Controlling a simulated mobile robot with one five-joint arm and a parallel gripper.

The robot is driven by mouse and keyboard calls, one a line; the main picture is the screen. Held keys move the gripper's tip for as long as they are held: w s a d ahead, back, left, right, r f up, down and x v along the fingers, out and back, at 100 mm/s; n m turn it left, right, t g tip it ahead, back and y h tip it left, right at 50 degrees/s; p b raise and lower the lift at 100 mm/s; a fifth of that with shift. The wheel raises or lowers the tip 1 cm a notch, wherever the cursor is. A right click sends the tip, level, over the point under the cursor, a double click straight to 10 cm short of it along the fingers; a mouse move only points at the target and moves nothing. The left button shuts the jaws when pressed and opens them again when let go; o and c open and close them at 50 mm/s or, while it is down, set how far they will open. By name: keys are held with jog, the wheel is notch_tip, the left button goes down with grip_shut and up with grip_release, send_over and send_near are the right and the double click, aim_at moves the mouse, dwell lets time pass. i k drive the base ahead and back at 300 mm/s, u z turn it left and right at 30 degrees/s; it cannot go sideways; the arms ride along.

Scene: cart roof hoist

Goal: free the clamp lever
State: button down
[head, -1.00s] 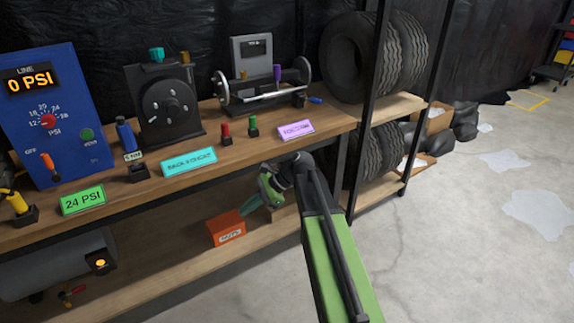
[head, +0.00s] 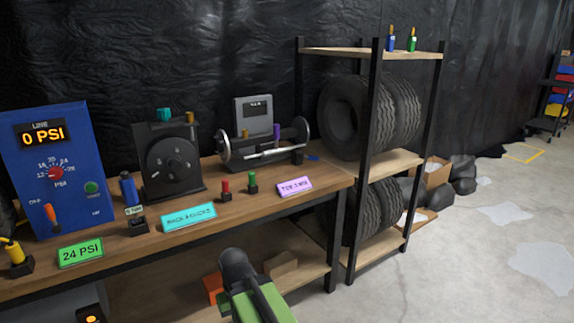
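I cannot tell which part is the clamp lever. A dark machine (head: 172,165) with a round dial and a teal knob (head: 164,115) stands on the bench. Right of it, a grey-panelled device (head: 254,118) carries a silver bar (head: 268,153) and a purple upright handle (head: 277,133). The blue panel (head: 50,140) reads 0 PSI and has an orange lever (head: 51,216) by the word OFF. My arm comes up from the bottom centre, its dark joint just in front of the bench edge. My gripper's fingers do not show.
Signs and small coloured handles line the wooden bench (head: 225,222). An orange box (head: 213,287) is on the lower shelf. A rack (head: 378,160) of tyres stands right, with blue (head: 390,43) and green (head: 412,42) bottle-like items on top. The floor at right is open.

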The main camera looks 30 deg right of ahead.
aim_at(301, 155)
jog(key=u, duration=4.85)
jog(key=i, duration=0.15)
jog(key=z, duration=2.85)
jog(key=k, duration=1.25)
jog(key=z, duration=3.2)
jog(key=i, duration=0.15)
jog(key=u, duration=1.6)
jog(key=i, duration=0.8)
jog(key=u, duration=0.6)
jog(key=i, duration=0.55)
jog(key=u, duration=0.2)
jog(key=k, duration=0.85)
jog(key=u, duration=0.2)
jog(key=i, duration=0.55)
jog(key=z, duration=0.1)
